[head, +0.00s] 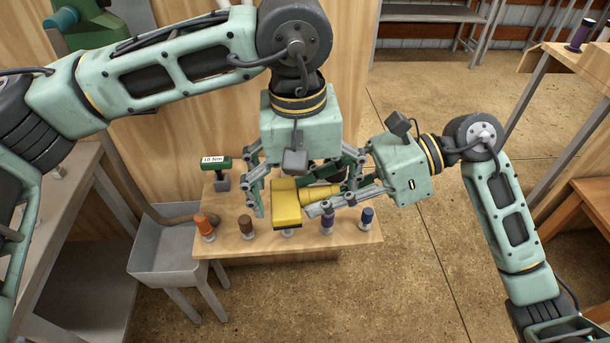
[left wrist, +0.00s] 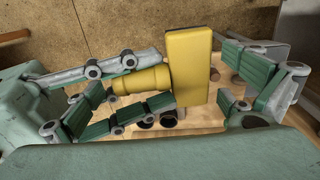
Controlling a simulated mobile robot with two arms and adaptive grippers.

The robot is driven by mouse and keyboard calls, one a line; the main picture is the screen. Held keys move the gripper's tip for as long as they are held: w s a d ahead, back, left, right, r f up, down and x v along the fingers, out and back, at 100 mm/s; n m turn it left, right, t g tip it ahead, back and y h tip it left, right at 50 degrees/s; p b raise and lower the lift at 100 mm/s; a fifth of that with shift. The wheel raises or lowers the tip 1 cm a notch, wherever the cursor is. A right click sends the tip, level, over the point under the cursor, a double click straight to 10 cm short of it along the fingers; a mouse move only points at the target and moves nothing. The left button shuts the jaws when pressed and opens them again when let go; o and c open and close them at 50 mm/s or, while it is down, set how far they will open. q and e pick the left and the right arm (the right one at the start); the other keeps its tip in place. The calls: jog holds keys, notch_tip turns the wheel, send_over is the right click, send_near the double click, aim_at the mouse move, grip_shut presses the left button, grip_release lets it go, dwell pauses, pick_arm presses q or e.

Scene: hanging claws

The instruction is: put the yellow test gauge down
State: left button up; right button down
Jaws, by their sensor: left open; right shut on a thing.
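The yellow test gauge (head: 287,207) has a block-like head and a narrower round neck. My right gripper (head: 330,200), coming in from the right, is shut on the neck and holds the gauge above the small wooden table (head: 262,242). My left gripper (head: 300,190) is open, with its fingers spread on either side of the gauge. In the left wrist view the gauge (left wrist: 187,70) lies across the space between my left fingers, and I see no clear contact with them. The gauge hides part of the table and the base of a peg below it.
Orange (head: 206,225), brown (head: 246,226), purple (head: 328,221) and blue (head: 367,217) handled pieces stand along the table's front edge. A green tool with a label (head: 217,166) stands at the back left. A grey metal basin (head: 165,262) adjoins the left side.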

pick_arm(q)
jog(key=shift+c, duration=0.5)
jog(key=c, duration=1.2)
pick_arm(e)
jog(key=c, duration=1.7)
grip_release()
jog(key=shift+c, duration=0.2)
jog(key=o, duration=0.4)
jog(key=shift+d, duration=0.1)
